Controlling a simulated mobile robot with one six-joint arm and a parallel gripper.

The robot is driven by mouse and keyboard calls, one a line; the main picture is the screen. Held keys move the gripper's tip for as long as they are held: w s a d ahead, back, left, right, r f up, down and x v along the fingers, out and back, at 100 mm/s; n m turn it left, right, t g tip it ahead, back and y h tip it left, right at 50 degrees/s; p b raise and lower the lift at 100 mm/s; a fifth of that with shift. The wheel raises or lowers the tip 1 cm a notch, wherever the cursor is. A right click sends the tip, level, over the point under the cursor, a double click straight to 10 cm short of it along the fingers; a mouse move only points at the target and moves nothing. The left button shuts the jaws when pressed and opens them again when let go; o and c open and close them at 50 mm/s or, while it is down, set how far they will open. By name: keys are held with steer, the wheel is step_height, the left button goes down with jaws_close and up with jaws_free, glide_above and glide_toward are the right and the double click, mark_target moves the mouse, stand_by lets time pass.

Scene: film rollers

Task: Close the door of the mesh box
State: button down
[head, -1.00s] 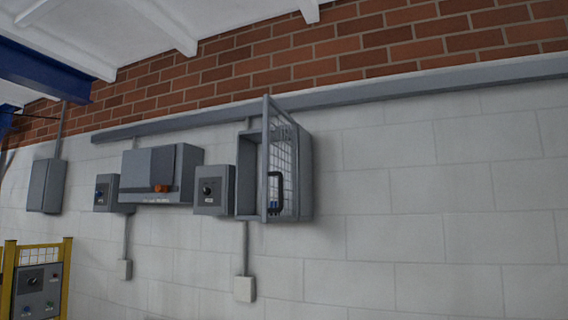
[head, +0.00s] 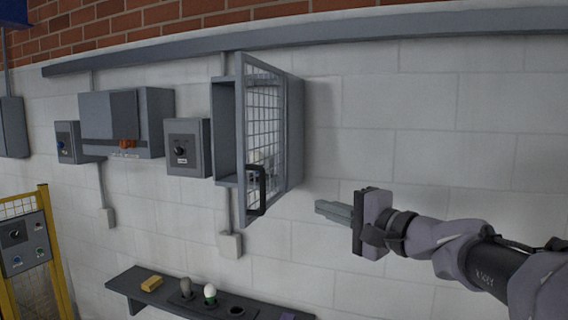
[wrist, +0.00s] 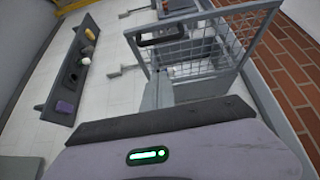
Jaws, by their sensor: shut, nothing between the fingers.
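The mesh box (head: 294,130) is a grey wall cabinet, seen in the head view at upper centre. Its mesh door (head: 262,110) stands open, swung out from the box and hinged on the right side. A black handle (head: 256,190) sits low on the door's free edge. My gripper (head: 318,208) is shut and empty, to the right of the door and below the box, apart from both. In the wrist view the door (wrist: 205,50) and its handle (wrist: 162,36) show beyond the shut fingers (wrist: 158,92).
Control boxes (head: 188,147) are on the wall left of the mesh box. A yellow-framed panel (head: 27,245) stands at lower left. The wall to the right is bare.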

steer(key=s+a+p+x, duration=0.1)
steer(key=a+p+x, duration=0.1)
steer(key=x, duration=1)
steer(key=shift+a+r+p, duration=0.25)
steer(key=shift+r+p, duration=0.15)
steer(key=shift+p, duration=0.5)
steer(key=shift+a+t, duration=0.1)
steer(key=shift+t, duration=0.2)
